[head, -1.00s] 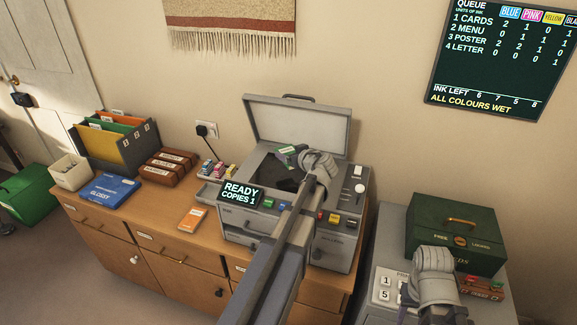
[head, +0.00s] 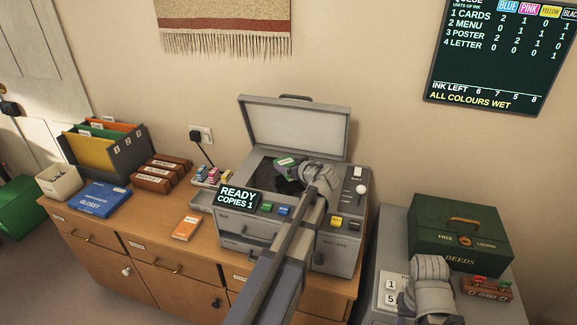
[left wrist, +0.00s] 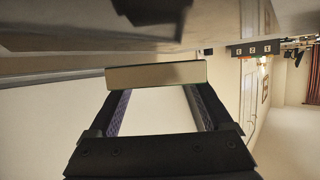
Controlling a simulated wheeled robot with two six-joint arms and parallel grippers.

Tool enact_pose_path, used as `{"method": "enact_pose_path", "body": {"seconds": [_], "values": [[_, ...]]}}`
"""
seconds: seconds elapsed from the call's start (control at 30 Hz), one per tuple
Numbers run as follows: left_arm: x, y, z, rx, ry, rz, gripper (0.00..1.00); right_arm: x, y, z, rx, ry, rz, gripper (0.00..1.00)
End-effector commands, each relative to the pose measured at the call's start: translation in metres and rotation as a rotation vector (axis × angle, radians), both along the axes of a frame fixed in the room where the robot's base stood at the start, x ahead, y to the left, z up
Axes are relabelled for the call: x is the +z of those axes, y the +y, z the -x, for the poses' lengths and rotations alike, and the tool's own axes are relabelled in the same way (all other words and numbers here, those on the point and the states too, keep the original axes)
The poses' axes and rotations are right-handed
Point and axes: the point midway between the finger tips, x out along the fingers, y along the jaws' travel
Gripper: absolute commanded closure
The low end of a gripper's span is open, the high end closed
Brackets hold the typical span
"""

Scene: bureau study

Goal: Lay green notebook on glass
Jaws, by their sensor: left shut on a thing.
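The green notebook (head: 285,162) is in my left gripper (head: 300,172), over the copier's dark glass (head: 262,172). In the left wrist view, the notebook (left wrist: 157,75) shows edge-on as a pale strip across the fingertips, and the gripper (left wrist: 155,92) is shut on it. Whether the notebook touches the glass I cannot tell. The arm and wrist hide part of the glass. The copier lid (head: 295,125) stands open behind. My right gripper (head: 425,300) is at the lower right by the grey cabinet; its fingers are not clear.
The copier's display (head: 238,196) reads READY, COPIES 1. A blue GLOSSY pack (head: 103,198), an orange packet (head: 187,227), brown boxes (head: 161,174) and ink bottles (head: 213,175) lie left of the copier. A green deeds box (head: 460,233) stands to the right.

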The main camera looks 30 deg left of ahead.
Motion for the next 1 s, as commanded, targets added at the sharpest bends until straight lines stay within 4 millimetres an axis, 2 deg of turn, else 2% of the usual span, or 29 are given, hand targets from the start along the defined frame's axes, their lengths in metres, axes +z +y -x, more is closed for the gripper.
{"method": "enact_pose_path", "body": {"seconds": [0.47,0.5,0.63,0.87,1.0], "values": [[-0.012,0.000,0.000,0.000,0.000,0.000,0.83,-0.012,0.000,0.000,0.000,0.000,0.000,0.50],[-0.012,0.000,0.000,0.000,0.000,0.000,0.14,-0.012,0.000,0.000,0.000,0.000,0.000,0.50],[-0.012,0.000,0.000,0.000,0.000,0.000,0.00,-0.012,0.000,0.000,0.000,0.000,0.000,0.50],[-0.011,0.000,0.000,0.000,0.000,0.000,0.00,-0.011,0.000,0.000,0.000,0.000,0.000,0.50],[-0.001,0.000,0.000,0.000,0.000,0.000,0.00,-0.001,0.000,0.000,0.000,0.000,0.000,0.50]]}}
